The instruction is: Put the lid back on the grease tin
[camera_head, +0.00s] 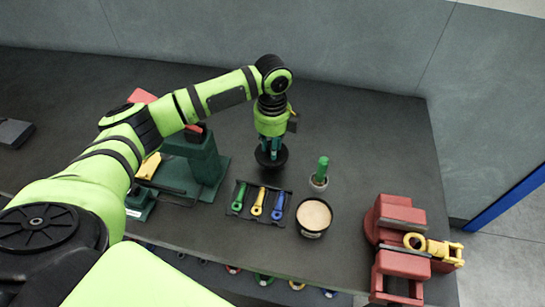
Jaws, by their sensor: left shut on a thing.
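The grease tin (314,216) stands upright on the dark bench, right of the tool tray. It is a round dark tin, open at the top, with pale beige grease showing inside. My left gripper (270,143) points down behind the tray, shut on a dark round lid (271,160). The lid is apart from the tin, up and to the left of it in the picture. How far the lid is above the bench is hard to tell. My right gripper is not in view.
A black tray (248,212) holds green, yellow and blue tools. A green-handled item stands in a small round holder (319,183) behind the tin. A red vise (393,222) with a yellow shackle (432,246) is at right. A green machine (193,160) stands left.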

